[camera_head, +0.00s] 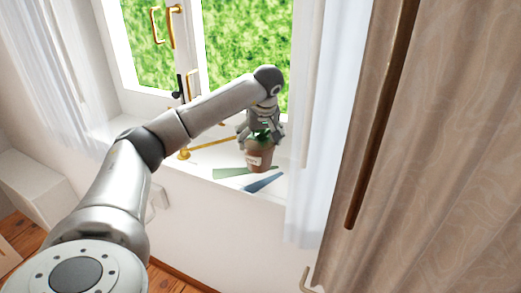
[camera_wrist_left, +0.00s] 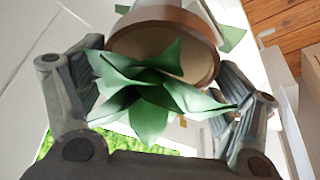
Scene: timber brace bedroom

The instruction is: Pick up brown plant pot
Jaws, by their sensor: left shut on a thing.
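The brown plant pot (camera_head: 259,159) with a pale label and a green plant is at the white window sill, near its front edge. My left gripper (camera_head: 260,132) comes down over it from above and is shut on it. In the left wrist view the pot (camera_wrist_left: 168,14) lies between the two fingers, with the green leaves (camera_wrist_left: 150,95) pointing toward the palm and covering part of the rim. I cannot tell whether the pot's base touches the sill. My right gripper is not in view.
On the white sill (camera_head: 215,160) lie a green flat item (camera_head: 230,173) and a blue flat item (camera_head: 264,183) beside the pot. A brass window stay (camera_head: 212,145) is behind it. White curtains hang on both sides, and a brown patterned curtain (camera_head: 430,150) hangs at the right.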

